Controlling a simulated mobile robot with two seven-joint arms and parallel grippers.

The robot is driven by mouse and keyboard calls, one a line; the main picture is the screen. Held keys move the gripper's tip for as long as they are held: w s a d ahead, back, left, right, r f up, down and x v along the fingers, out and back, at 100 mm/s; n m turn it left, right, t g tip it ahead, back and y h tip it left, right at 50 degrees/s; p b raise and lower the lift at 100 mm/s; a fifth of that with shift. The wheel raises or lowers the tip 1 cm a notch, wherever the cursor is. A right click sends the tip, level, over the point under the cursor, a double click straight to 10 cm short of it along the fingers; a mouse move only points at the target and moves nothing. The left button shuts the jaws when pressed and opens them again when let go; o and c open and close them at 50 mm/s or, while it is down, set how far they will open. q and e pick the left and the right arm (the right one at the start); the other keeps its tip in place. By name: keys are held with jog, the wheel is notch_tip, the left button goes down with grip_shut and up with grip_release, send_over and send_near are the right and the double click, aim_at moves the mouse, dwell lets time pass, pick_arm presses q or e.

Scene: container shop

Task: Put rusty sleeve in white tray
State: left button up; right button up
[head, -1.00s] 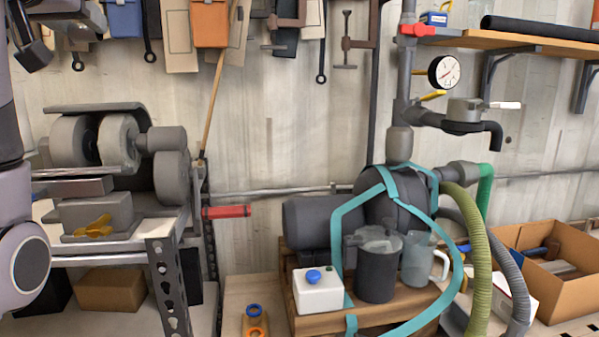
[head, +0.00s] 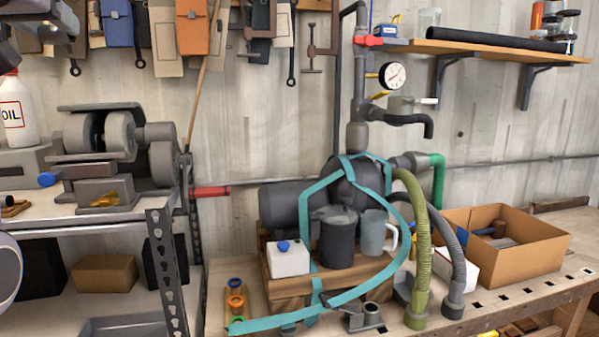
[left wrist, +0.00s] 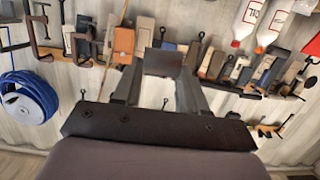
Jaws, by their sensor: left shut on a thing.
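My left gripper (left wrist: 160,82) is shut on a plain grey piece (left wrist: 163,62) in the left wrist view. The piece looks boxy and shows no clear rust from this side, so I cannot tell if it is the rusty sleeve. Both fingers flank it, in front of the tool wall. In the head view the left gripper (head: 58,30) is partly cut off at the top left, high above the bench. I cannot make out a white tray. A grey tray (head: 122,327) lies on the lower shelf, cut off by the bottom edge. My right gripper is out of view.
A grinder (head: 105,140) and an oil bottle (head: 16,110) stand on the left bench. A pump with a teal strap (head: 325,195), a white canister (head: 289,260), hoses (head: 414,240) and a cardboard box (head: 520,255) crowd the right bench. A wall shelf (head: 480,50) is above.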

pick_arm(q)
jog(key=w+d+f+h, duration=0.1)
jog(key=w+d+f, duration=0.15)
jog(key=f, duration=0.55)
jog(key=w+d+f, duration=0.2)
jog(key=w+f, duration=0.2)
jog(key=f, duration=0.5)
jog(key=s+d+f+m+h, duration=0.1)
jog(key=d+f, duration=0.1)
jog(key=f, duration=0.8)
jog(key=s+d+f+m+h, duration=0.1)
jog(key=d+f, duration=0.2)
jog(key=f, duration=0.7)
jog(key=s+d+f, duration=0.3)
jog(key=s+f, duration=1.1)
jog(key=s, duration=0.3)
jog(key=shift+d+f+m+h, duration=0.2)
jog(key=shift+f+m+h, duration=0.05)
jog(key=shift+m+h, duration=0.15)
